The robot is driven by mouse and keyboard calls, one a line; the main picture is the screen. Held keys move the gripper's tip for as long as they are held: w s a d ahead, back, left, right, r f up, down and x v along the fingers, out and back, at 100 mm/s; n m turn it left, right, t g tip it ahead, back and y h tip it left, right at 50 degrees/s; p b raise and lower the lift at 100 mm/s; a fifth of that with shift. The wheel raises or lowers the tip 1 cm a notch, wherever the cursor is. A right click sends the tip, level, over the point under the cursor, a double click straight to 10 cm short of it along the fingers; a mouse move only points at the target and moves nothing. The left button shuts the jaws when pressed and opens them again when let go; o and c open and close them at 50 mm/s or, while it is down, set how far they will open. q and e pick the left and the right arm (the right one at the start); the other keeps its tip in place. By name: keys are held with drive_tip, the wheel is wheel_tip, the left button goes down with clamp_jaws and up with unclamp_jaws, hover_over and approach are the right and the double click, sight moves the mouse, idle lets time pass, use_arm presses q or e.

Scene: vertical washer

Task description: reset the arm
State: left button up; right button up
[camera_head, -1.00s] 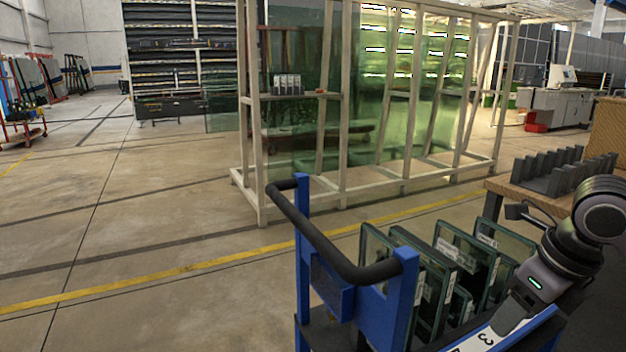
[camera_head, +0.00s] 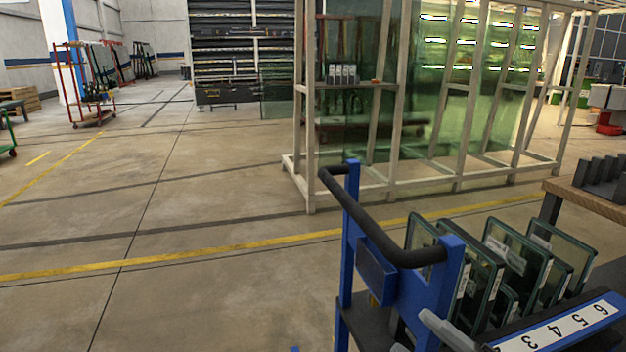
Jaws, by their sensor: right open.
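My right gripper (camera_head: 412,331) shows only in part at the bottom edge of the head view. One light grey finger shows clearly, and a small bit of what looks like the other shows at the very edge. It is open, and I see nothing between the fingers. It is in front of the blue cart (camera_head: 449,288) with the black handle, left of the numbered white strip (camera_head: 560,325). The rest of my right arm is out of the picture. My left gripper is not in view.
Several glass panes (camera_head: 516,257) stand upright in the cart. A wooden table (camera_head: 590,192) with a grey slotted rack (camera_head: 606,180) is at the right. A large frame (camera_head: 388,192) holds glass sheets behind. The floor at left is clear.

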drive_tip(key=s+d+f+m+t+h, duration=0.1)
drive_tip(key=d+f+m+h, duration=0.1)
drive_tip(key=f+m+h, duration=0.45)
drive_tip(key=d+f+m+t+h, duration=0.1)
drive_tip(key=d+f+m+h, duration=0.2)
drive_tip(key=f+m+h, duration=0.35)
drive_tip(key=s+f+m+g, duration=0.65)
drive_tip(key=s+f, duration=0.35)
drive_tip(key=f, duration=0.4)
use_arm(q)
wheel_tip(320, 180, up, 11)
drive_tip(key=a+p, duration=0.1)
drive_tip(key=p, duration=1.2)
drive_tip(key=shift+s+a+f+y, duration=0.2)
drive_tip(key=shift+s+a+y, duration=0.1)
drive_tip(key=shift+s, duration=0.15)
use_arm(e)
wheel_tip(320, 180, up, 11)
drive_tip(key=s+h, duration=0.1)
drive_tip(key=shift+d+f, duration=0.2)
drive_tip(key=shift+d, duration=0.1)
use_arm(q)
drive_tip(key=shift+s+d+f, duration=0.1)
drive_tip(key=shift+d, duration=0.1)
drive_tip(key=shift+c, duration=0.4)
use_arm(e)
drive_tip(key=shift+c, duration=0.4)
